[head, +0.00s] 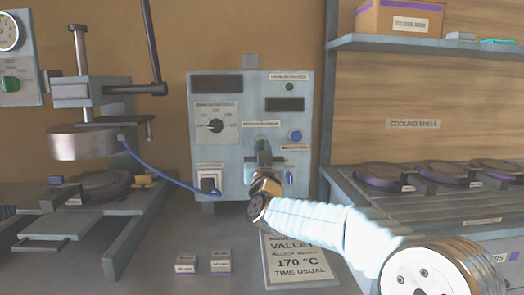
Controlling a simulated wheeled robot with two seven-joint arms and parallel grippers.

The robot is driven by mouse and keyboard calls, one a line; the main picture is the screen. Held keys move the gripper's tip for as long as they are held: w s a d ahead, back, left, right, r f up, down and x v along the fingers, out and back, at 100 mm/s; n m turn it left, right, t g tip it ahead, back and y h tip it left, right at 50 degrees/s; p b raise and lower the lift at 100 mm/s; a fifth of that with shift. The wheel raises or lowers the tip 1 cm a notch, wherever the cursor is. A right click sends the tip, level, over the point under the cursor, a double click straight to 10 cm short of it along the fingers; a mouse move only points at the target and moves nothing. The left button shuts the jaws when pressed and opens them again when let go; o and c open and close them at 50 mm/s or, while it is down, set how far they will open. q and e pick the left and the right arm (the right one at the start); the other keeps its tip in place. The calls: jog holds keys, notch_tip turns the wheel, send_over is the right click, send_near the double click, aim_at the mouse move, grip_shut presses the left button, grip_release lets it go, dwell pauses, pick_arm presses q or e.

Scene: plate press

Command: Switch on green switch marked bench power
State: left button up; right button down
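A grey control box (232,146) stands at the back of the bench in the head view. A small green switch (261,143) shows in the middle of its front, under a label too blurred to read surely. My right gripper (263,157) is right at the switch, just below it in the picture, and hides the lower part of it. I cannot tell whether the fingers touch the switch or whether they are open or shut. The switch's position cannot be made out. My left gripper is not in view.
A dial (215,126), a blue button (295,136) and a green lamp (289,87) are on the same box. A blue cable (158,175) runs to a press (84,143) at left. Two small blocks (221,261) and a sign (299,261) are in front. A shelf (420,43) hangs at right.

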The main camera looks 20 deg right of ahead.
aim_at(261, 139)
jog(key=shift+r, duration=0.15)
jog(key=shift+s+r+g+p, duration=0.1)
jog(key=shift+r+g+p, duration=0.15)
jog(key=shift+g+p, duration=0.25)
jog(key=shift+a+r+g+y, duration=0.1)
jog(key=shift+r+g+y, duration=0.2)
jog(key=shift+g, duration=0.3)
jog(key=g, duration=0.1)
jog(key=r+g+y, duration=0.1)
jog(key=g, duration=0.1)
jog(key=shift+r, duration=0.1)
jog(key=shift+w+r+g+y, duration=0.15)
jog(key=shift+r+g+y, duration=0.25)
jog(key=shift+g, duration=0.65)
jog(key=shift+w+r+g+y, duration=0.15)
jog(key=shift+r+g, duration=0.3)
jog(key=shift+g, duration=0.6)
jog(key=shift+r, duration=0.1)
jog(key=c, duration=1.1)
grip_release()
